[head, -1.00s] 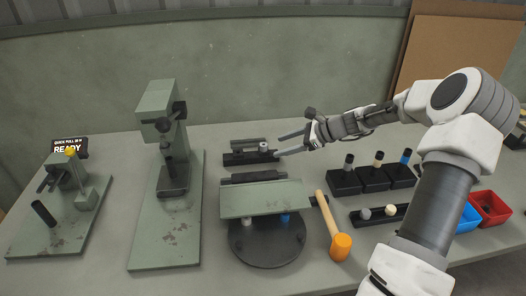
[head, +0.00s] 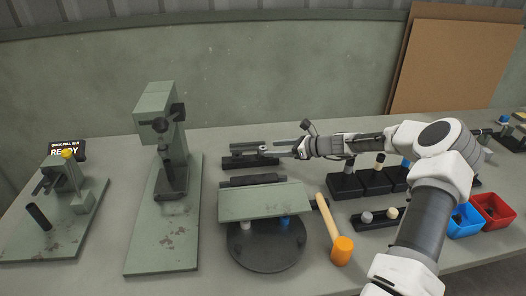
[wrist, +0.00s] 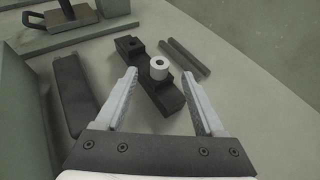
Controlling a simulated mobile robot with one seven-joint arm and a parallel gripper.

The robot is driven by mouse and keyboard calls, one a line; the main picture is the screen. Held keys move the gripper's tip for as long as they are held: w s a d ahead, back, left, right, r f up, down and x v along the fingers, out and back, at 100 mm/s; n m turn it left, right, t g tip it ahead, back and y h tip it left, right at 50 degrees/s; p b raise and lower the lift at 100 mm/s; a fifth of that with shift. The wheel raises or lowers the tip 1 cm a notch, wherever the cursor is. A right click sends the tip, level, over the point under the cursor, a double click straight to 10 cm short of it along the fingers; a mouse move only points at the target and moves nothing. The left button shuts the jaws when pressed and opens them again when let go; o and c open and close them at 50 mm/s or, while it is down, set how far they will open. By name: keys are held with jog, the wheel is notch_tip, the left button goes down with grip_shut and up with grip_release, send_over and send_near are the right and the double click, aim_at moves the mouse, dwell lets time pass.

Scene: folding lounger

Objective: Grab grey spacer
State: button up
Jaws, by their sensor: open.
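A light grey, ring-like spacer (wrist: 158,68) with a dark hole stands upright on a black block (wrist: 165,98) in the wrist view. It lies between and just beyond the tips of my gripper (wrist: 159,74). The fingers are spread on either side of it, with no contact visible. In the head view, my gripper (head: 272,147) reaches in from the right, low over the black block (head: 237,161) at the back of the table. The spacer is largely hidden there by the fingers.
A green plate (head: 262,202) on a round black base (head: 265,252) stands in front of the block. A green press (head: 160,130) stands to the left. An orange mallet (head: 341,248), black holders (head: 377,178), and blue and red bins (head: 493,208) are on the right.

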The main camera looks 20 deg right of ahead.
aim_at(263, 150)
jog(key=x, duration=0.3)
jog(key=shift+w+a+f, duration=0.15)
jog(key=shift+w+a, duration=0.05)
grip_shut()
